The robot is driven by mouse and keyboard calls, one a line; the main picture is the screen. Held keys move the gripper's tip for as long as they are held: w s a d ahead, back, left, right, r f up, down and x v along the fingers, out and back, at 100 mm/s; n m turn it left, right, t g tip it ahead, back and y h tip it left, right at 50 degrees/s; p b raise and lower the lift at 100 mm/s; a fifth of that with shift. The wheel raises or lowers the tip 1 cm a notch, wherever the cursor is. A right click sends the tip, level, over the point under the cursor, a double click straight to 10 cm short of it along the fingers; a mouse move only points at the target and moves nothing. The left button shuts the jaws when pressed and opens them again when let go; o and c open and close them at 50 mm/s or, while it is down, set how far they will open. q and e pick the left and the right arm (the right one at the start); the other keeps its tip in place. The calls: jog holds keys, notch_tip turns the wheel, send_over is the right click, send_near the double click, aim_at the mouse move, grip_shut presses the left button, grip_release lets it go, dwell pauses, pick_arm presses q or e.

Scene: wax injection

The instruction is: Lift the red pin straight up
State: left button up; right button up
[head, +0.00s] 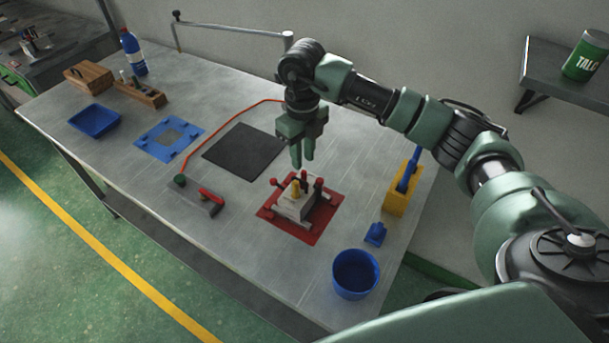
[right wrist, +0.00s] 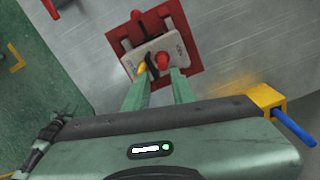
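The pale mould block (head: 296,207) sits on a red mat (head: 308,235) on the metal table. A red pin (head: 304,175) stands at the block, beside a yellow piece (head: 295,189); more red knobs show at the left and right of the block. My right gripper (head: 303,162) points down just above the block. In the right wrist view the fingers (right wrist: 162,78) are apart, with a red knob (right wrist: 162,60) showing near the gap at their tips and the yellow piece (right wrist: 142,68) by the left finger. I see nothing held. My left gripper is out of view.
A blue bucket (head: 356,274), a small blue piece (head: 375,234) and a yellow holder (head: 402,195) with a blue handle stand near the right edge. A black pad (head: 245,151), a red-handled tool (head: 211,198) and a blue frame (head: 169,139) lie to the left.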

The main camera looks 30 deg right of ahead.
aim_at(304, 172)
jog(key=f, duration=0.1)
jog(key=f+p, duration=0.1)
jog(key=f, duration=0.1)
jog(key=shift+d+f+p, duration=0.25)
jog(key=shift+f+p, duration=0.1)
jog(key=shift+w+f, duration=0.1)
jog(key=shift+f, duration=0.15)
grip_shut()
dwell(0.9)
